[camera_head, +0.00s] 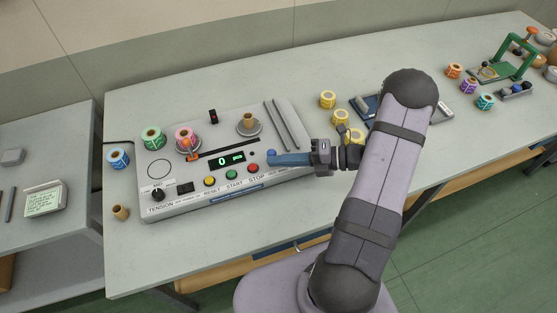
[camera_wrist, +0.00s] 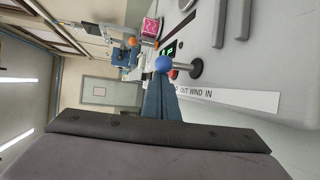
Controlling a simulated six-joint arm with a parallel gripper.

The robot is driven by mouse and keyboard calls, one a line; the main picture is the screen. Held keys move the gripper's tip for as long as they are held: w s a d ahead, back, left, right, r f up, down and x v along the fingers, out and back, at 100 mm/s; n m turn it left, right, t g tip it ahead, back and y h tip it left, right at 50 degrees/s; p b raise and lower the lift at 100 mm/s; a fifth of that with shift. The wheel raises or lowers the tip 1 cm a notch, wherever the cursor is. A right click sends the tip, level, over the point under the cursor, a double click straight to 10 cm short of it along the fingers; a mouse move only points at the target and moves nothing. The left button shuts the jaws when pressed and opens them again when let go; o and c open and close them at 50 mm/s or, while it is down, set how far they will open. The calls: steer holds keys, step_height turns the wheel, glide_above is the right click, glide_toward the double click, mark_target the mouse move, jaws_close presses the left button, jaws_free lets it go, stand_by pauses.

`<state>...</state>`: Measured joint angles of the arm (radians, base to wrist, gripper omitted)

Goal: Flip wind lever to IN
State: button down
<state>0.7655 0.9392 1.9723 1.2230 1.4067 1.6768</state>
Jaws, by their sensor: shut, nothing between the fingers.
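The wind lever has a blue ball knob (camera_wrist: 163,64) on a short metal stem with a dark round base (camera_wrist: 196,68). It stands on the grey rewinder (camera_head: 180,207), above a white label strip (camera_wrist: 240,97) reading OUT WIND IN. In the head view the knob (camera_head: 271,153) shows at the machine's right side, at my fingertips. My gripper (camera_head: 272,159) is shut and empty, reaching in from the right. In the wrist view its blue-grey fingers (camera_wrist: 157,88) end close beside the knob. I cannot tell whether they touch it, or which label word the lever leans to.
Red (camera_head: 253,168), green (camera_head: 232,174) and yellow (camera_head: 209,181) buttons sit just left of my fingertips. Two metal rods (camera_head: 282,124) lie behind them. Yellow rolls (camera_head: 328,99) stand near my arm. The table front (camera_head: 200,250) is clear.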

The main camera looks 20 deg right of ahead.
steer(key=shift+d+t+y, duration=0.25)
steer(key=shift+t+y, duration=0.05)
steer(key=shift+y, duration=0.2)
steer(key=shift+d+m+y, duration=0.2)
steer(key=shift+m+y, duration=0.1)
steer(key=shift+d, duration=0.5)
steer(key=shift+d+f, duration=0.2)
steer(key=shift+d, duration=0.2)
steer(key=shift+a, duration=0.1)
steer(key=shift+s+a+r+p, duration=0.45)
steer(key=shift+s+a+p, duration=0.1)
steer(key=shift+p, duration=0.5)
steer(key=s+d+f+b, duration=0.1)
steer(key=d, duration=0.1)
steer(key=s+d+f+b, duration=0.1)
steer(key=s+d, duration=0.1)
steer(key=s+d+f, duration=0.1)
steer(key=s+d, duration=0.1)
steer(key=shift+s+b, duration=0.2)
steer(key=shift+b, duration=0.2)
steer(key=shift+s+d, duration=0.3)
steer(key=shift+d, duration=0.25)
